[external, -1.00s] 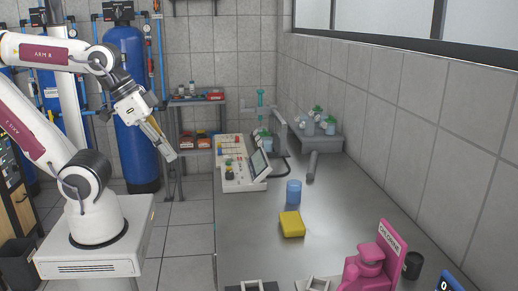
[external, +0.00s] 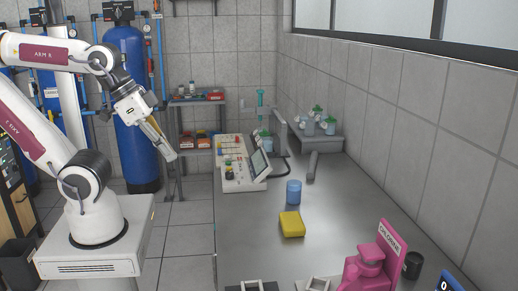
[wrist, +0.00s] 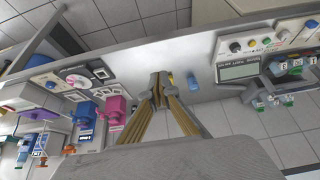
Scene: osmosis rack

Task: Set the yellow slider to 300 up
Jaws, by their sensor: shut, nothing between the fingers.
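The control console (external: 242,187) stands at the far left end of the grey bench, with small coloured controls on its sloped top and a screen (external: 259,161) on its right. The console also shows at the upper right of the wrist view (wrist: 224,46). Small yellow parts show among its controls, but which one is the yellow slider, and its scale, are too small to tell. My gripper (external: 170,155) hangs in the air left of the console, apart from it and pointing down to the right. In the wrist view its fingers (wrist: 160,76) are together and empty.
A blue cup (external: 293,192) and a yellow block (external: 292,224) stand on the bench (external: 250,235). A pink device (external: 368,268) is at the near right. A shelf (external: 190,99) and a blue tank (external: 128,90) stand behind my arm. The bench's middle is mostly clear.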

